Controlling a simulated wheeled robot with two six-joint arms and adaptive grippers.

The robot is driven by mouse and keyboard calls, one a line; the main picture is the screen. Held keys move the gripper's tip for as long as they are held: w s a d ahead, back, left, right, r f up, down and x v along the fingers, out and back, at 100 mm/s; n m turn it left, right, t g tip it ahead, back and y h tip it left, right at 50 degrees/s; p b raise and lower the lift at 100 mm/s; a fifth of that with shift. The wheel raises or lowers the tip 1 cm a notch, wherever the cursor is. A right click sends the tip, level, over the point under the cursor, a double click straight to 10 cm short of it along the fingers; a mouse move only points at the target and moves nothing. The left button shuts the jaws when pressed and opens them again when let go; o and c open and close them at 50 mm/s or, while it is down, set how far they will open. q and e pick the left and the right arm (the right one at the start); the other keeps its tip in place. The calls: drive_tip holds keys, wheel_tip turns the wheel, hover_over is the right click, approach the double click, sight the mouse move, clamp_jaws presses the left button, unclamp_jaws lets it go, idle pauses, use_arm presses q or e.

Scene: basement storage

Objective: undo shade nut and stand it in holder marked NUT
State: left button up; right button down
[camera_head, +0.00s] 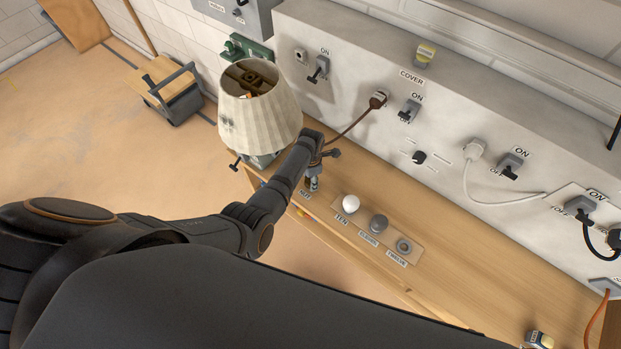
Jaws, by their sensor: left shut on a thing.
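The lamp with the cream pleated shade (260,115) stands at the far left end of the wooden bench. Through the shade's open top I see a brass-coloured fitting (252,78). My left gripper (313,184) points down at the bench, right of and in front of the lamp. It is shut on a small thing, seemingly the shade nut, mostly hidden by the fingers. The holder there is hidden by the gripper. My right gripper is out of view.
A strip with a white bulb (351,203), a grey knob-like piece (379,223) and a dark ring (404,245) lies right of the gripper. Switches, plugs and cords line the ledge behind. The bench's middle right is clear.

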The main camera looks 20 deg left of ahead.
use_arm(q)
drive_tip(key=shift+f+b, duration=0.6)
drive_tip(key=shift+f, duration=0.2)
drive_tip(key=o, duration=1.4)
wheel_tip(320, 180, up, 12)
